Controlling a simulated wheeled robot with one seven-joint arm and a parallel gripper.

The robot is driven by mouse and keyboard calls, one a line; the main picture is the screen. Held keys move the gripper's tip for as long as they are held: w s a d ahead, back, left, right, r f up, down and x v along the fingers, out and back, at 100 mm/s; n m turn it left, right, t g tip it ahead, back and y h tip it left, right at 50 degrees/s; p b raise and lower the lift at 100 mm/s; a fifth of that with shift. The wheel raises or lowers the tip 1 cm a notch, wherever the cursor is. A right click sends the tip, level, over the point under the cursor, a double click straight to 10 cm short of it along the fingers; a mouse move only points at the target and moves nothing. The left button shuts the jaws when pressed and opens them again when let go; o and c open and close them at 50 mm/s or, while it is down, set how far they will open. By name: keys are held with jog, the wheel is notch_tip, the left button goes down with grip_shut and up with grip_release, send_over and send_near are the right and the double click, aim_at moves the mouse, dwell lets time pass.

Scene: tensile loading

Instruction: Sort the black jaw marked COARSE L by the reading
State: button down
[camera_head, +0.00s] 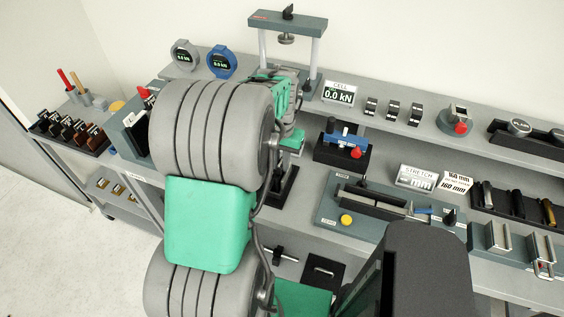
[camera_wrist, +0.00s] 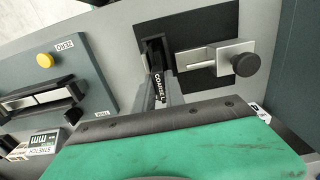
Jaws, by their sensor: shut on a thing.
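In the wrist view my gripper (camera_wrist: 163,82) is shut on the black jaw (camera_wrist: 157,88), whose white lettering reads COARSE L. The jaw's far end points at a dark opening in a black square plate (camera_wrist: 212,22). I cannot tell whether it touches the opening or is inside it. A metal slide with a black knob (camera_wrist: 246,64) lies across that plate, beside the jaw. In the head view my arm hides the held jaw. The CELL display (camera_head: 339,94) there reads 0.0 kN.
The stretch bench with a yellow ZERO button (camera_wrist: 45,60) is left of the plate in the wrist view. In the head view, the stretch sign (camera_head: 416,178), a blue dial (camera_head: 222,62), a grey dial (camera_head: 185,54) and a black rack of several pieces (camera_head: 40,127) stand around.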

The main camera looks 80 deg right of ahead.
jog(key=c, duration=1.3)
grip_release()
jog(key=shift+r, duration=0.15)
